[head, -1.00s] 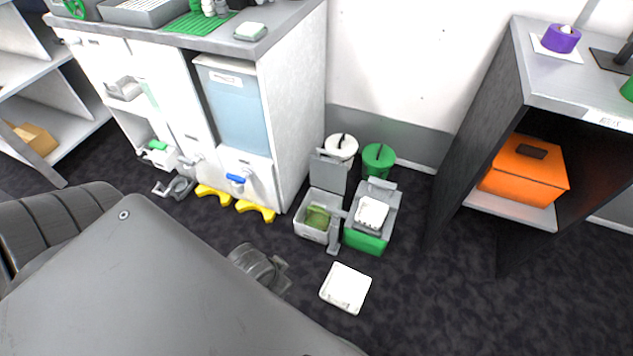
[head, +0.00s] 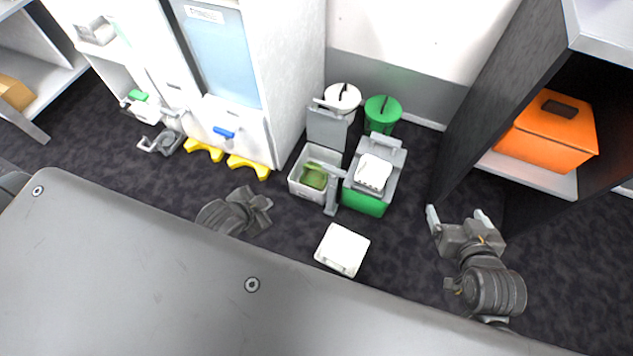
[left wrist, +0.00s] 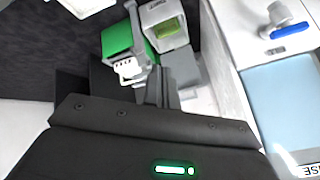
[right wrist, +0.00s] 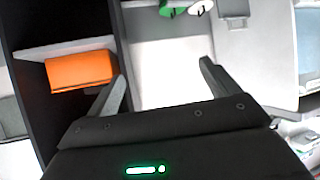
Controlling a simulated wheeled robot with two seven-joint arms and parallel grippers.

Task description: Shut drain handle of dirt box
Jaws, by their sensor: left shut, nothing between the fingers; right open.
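A blue lever handle (head: 223,132) sits on the white lower front of the cabinet, under a pale blue panel (head: 222,60). It lies roughly level in the head view. It also shows in the left wrist view (left wrist: 291,31), on a round grey fitting at upper right. Which part is the dirt box, I cannot tell for certain. My left gripper (head: 265,206) is shut and empty, in front of the cabinet and apart from the handle; its fingers show in the left wrist view (left wrist: 157,90). My right gripper (head: 457,214) is open and empty, far right of the handle.
A grey-white bin (head: 300,190) and a green bin (head: 363,203) stand right of the cabinet, with a white tray (head: 342,250) on the floor before them. Yellow feet (head: 247,166) jut out below the cabinet. A dark shelf holds an orange box (head: 548,133).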

